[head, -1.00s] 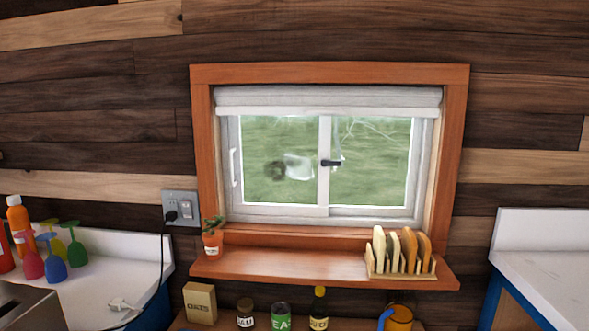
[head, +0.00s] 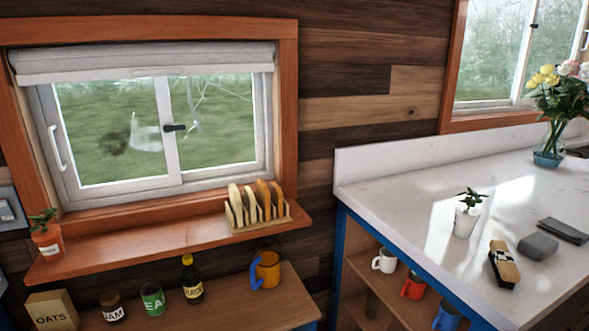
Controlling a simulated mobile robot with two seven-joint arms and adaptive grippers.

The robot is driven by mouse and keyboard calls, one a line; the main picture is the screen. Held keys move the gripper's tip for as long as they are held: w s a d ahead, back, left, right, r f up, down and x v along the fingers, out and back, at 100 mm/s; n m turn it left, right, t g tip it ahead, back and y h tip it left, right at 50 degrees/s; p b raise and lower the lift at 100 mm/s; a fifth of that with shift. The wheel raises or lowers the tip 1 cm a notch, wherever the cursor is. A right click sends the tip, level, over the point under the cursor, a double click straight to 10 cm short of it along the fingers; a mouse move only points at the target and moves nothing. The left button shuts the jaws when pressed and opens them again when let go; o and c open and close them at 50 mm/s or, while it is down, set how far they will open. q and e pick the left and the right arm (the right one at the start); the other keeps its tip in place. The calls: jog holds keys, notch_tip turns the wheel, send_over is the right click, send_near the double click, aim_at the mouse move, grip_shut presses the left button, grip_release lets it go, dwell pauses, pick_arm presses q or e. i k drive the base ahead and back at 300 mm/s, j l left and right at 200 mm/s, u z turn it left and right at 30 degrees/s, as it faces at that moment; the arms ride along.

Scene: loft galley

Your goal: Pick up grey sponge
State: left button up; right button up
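A grey sponge (head: 538,246) lies on the white countertop (head: 400,190) at the right of the head view. It is a small rounded grey block. A dark grey folded cloth or flat item (head: 563,231) lies just behind it to the right. A wooden brush with dark bristles (head: 504,265) lies to its left, nearer to me. Neither of my grippers is in view.
A small white potted plant (head: 467,218) stands left of the sponge. A flower vase (head: 549,140) stands at the counter's back. Mugs (head: 412,286) sit on shelves below. A window shelf (head: 150,246) holds a plate rack (head: 257,213). The counter's left part is clear.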

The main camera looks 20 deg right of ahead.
aim_at(537, 245)
jog(key=z, duration=1.95)
